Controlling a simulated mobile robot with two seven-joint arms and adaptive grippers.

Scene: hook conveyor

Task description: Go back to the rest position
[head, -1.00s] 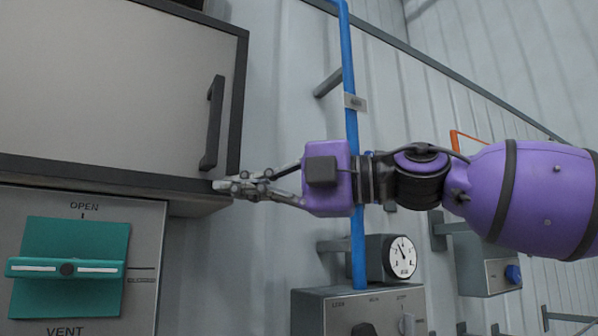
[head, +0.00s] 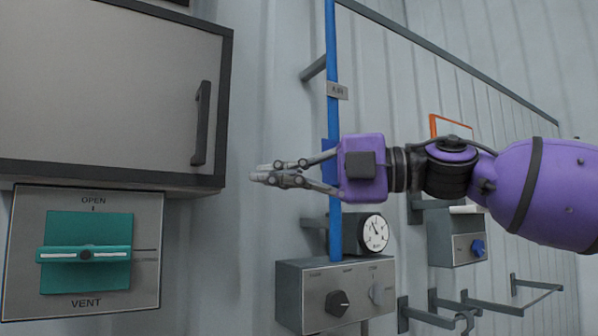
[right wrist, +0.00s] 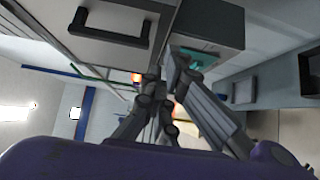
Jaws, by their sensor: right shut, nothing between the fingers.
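My right gripper (head: 272,176) reaches in from the right in the head view, purple with grey fingers pointing left. Its fingers are shut and empty. It is in front of the wall, just right of the cabinet's lower right corner and apart from it. In the right wrist view my fingers (right wrist: 160,88) come together near the middle. My left gripper is not in view.
A grey cabinet (head: 90,90) with a black handle (head: 201,123) is at upper left. A teal vent handle (head: 85,255) is below it. A blue pipe (head: 332,60), a gauge (head: 375,234) and a control box (head: 318,300) are on the wall. Wall hooks (head: 535,290) stick out at lower right.

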